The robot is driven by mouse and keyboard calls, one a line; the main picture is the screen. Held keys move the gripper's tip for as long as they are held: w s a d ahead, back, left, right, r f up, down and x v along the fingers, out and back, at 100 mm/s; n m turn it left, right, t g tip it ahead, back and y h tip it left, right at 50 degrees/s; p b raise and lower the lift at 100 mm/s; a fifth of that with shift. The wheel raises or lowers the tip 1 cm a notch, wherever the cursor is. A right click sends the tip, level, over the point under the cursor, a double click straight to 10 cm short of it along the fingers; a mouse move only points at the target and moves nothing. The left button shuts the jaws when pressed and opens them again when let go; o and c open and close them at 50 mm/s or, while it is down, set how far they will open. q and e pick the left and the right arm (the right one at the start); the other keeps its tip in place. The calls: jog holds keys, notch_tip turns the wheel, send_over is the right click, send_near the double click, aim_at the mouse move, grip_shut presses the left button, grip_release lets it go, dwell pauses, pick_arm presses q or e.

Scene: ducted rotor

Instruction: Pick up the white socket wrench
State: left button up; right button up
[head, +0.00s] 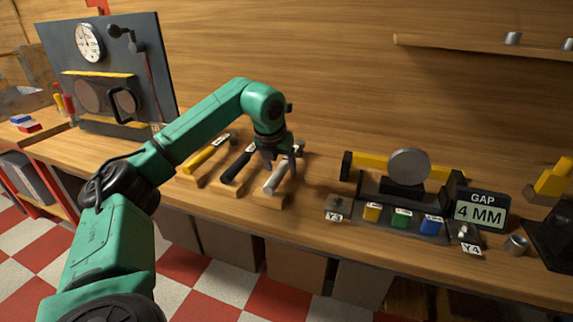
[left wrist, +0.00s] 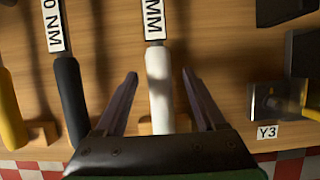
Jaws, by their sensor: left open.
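The white socket wrench (head: 276,178) rests on a small wooden holder on the bench, to the right of a black one and a yellow one. Its white handle (left wrist: 159,88) stands upright in the left wrist view, with a label at its upper end. My left gripper (head: 281,160) is above the white wrench. In the left wrist view its open fingers (left wrist: 160,75) lie on either side of the white handle, with gaps on both sides. I cannot tell the height left between fingers and handle. My right gripper is not in view.
A black-handled wrench (left wrist: 70,92) and a yellow-handled wrench (head: 206,156) lie to the left. A metal block by the Y3 label (head: 334,217) and a gap display (head: 480,211) stand to the right. A dark panel with a gauge (head: 89,43) stands at the left.

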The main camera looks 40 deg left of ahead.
pick_arm(q)
jog(key=shift+x, duration=1.05)
jog(key=shift+a+r, duration=0.1)
grip_shut()
